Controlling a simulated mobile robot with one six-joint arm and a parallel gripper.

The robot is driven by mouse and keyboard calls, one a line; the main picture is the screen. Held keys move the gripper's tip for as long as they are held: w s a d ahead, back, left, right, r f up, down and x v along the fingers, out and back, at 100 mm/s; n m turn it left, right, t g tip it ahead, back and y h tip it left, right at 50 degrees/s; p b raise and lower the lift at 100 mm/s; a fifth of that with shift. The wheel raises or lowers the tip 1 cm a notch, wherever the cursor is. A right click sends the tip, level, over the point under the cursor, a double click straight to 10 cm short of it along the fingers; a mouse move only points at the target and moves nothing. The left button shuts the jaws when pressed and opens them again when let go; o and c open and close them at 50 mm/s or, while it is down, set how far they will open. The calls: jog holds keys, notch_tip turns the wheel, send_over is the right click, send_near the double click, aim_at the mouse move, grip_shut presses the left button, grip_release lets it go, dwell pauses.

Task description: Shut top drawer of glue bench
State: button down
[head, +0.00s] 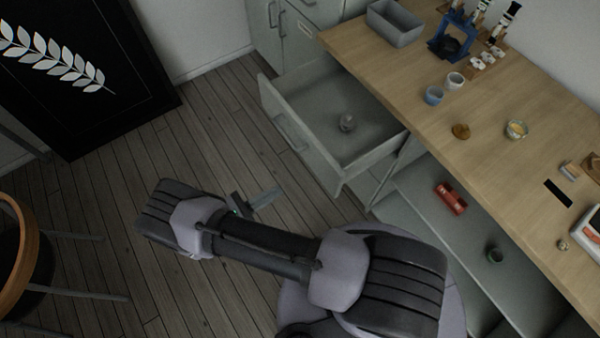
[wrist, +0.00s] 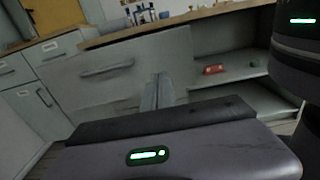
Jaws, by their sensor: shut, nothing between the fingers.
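In the wrist view the fingers (wrist: 158,92) overlap the drawer front; contact cannot be told.
An open shelf under the bench holds a red object (head: 450,198) and a dark cup (head: 495,254). The benchtop carries a grey bin (head: 395,22), cups and small items. A chair (head: 22,255) stands at left and a black panel (head: 75,65) behind it. Wooden floor between is clear.

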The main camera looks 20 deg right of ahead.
aim_at(321, 164)
jog(key=b+x, duration=0.2)
jog(key=x, duration=1.1)
jog(key=shift+w+d, duration=0.1)
jog(key=shift+d, duration=0.15)
